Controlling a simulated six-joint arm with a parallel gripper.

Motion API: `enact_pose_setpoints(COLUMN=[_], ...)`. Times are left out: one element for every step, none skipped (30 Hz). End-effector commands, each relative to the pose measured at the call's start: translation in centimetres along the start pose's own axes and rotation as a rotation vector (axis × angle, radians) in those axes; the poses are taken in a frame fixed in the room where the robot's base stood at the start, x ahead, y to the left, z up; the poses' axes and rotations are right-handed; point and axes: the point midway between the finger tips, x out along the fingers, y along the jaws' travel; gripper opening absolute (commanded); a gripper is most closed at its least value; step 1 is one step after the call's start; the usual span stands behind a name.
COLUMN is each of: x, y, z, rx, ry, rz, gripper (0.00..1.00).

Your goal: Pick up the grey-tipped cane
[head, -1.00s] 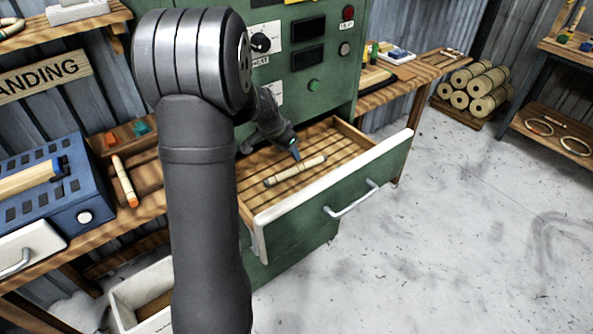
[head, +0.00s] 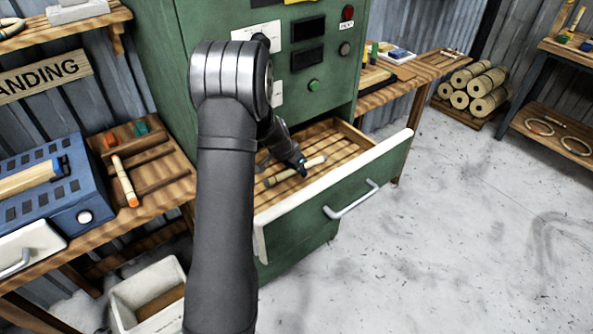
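A short pale cane (head: 281,177) with a greyish near-left tip lies on the slatted floor of the open green drawer (head: 360,167). My gripper (head: 302,171) is down in the drawer, at the right half of this cane. It covers part of the cane, and the cane's right end shows just beyond it. The fingertips are small and dark, so I cannot tell whether they are open or shut on the cane.
The drawer's raised white-edged front and its handle (head: 352,200) stand close to my gripper. An orange-tipped cane (head: 124,181) lies on the wooden bench at the left, near a blue box (head: 38,192). Open floor lies to the right.

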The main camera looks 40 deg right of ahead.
Motion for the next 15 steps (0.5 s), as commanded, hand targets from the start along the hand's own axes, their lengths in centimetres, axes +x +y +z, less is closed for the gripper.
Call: enact_pose_setpoints(x=[0.36,0.46,0.54,0.56,0.56,0.55,0.54,0.54,0.54,0.54,0.54,0.53,0.53,0.53,0.53], y=[0.01,0.00,-0.01,-0.01,-0.01,-0.01,-0.01,-0.01,-0.01,0.00,0.00,0.00,0.00,0.00,0.01], z=[0.01,0.00,-0.02,-0.02,-0.03,-0.03,-0.03,-0.03,-0.03,-0.02,-0.02,-0.02,-0.02,-0.02,-0.02], rx=[0.000,0.000,0.000,0.000,0.000,0.000,0.000,0.000,0.000,0.000,0.000,0.000,0.001,0.000,0.000], ry=[0.000,0.000,0.001,0.001,0.001,0.001,0.001,0.001,0.001,0.001,0.000,0.000,0.000,0.000,0.000], rz=[0.000,0.000,-0.001,-0.001,-0.001,-0.001,-0.001,-0.001,-0.001,-0.001,-0.001,-0.001,-0.001,-0.001,-0.001], gripper=[0.56,0.56,0.56,0.56,0.56,0.56,0.56,0.56,0.56,0.50,0.44,0.36,0.30,0.24,0.16])
